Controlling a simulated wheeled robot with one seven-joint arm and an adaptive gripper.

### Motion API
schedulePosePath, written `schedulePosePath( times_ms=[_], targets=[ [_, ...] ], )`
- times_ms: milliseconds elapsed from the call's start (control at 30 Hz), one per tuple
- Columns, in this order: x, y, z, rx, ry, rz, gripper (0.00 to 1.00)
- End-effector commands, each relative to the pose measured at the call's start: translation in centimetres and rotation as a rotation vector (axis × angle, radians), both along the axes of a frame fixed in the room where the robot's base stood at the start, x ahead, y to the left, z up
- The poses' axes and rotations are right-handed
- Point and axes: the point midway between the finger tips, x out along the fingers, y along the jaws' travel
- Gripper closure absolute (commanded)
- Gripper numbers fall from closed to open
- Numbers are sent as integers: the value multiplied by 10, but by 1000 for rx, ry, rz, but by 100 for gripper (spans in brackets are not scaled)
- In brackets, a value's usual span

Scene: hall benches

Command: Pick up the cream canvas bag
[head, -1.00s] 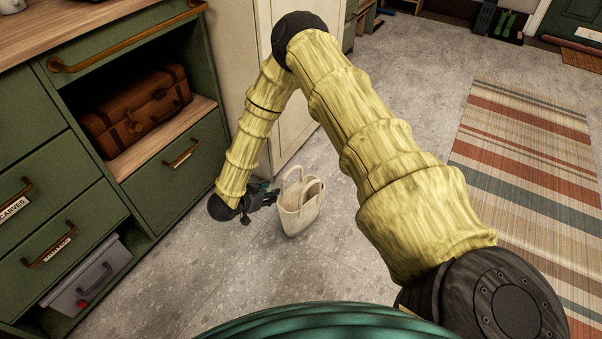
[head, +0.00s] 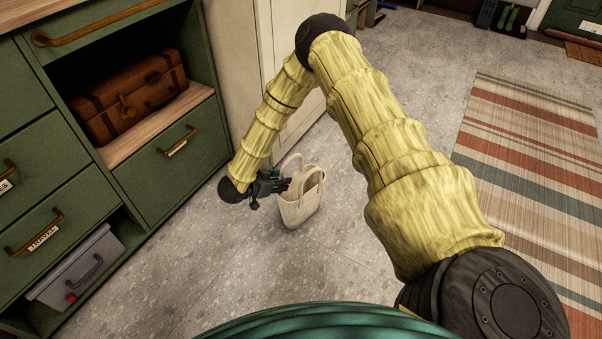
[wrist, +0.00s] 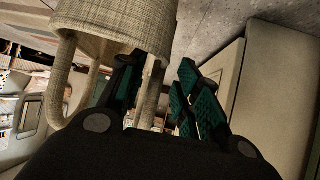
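The cream canvas bag (head: 299,210) stands upright on the grey floor with its two loop handles up. In the wrist view the bag (wrist: 115,18) appears upside down at the top, with one handle strap (wrist: 57,90) hanging at left. My gripper (head: 282,184) is at the bag's left side, at the height of the handles. In the wrist view my gripper (wrist: 158,88) has its two green-padded fingers apart. Part of a handle strap shows in the gap between them; whether they touch it I cannot tell.
A cream cabinet (head: 285,90) stands close behind the bag. Green drawers (head: 175,160) with an open shelf holding a brown suitcase (head: 130,98) are at left, with a grey box (head: 78,268) low down. A striped rug (head: 520,190) lies at right. Floor in front is clear.

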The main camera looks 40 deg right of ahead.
Motion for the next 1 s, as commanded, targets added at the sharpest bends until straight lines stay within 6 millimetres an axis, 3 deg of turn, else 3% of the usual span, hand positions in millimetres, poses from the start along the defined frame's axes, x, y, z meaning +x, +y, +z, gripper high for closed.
schedulePosePath(
  times_ms=[400,733,900,1000],
  targets=[
    [2,-32,-28,0,-2,-1,67],
    [4,-40,-30,0,-1,0,67],
    [3,-40,-30,0,-1,0,96],
    [3,-40,-30,0,-1,0,100]
  ],
)
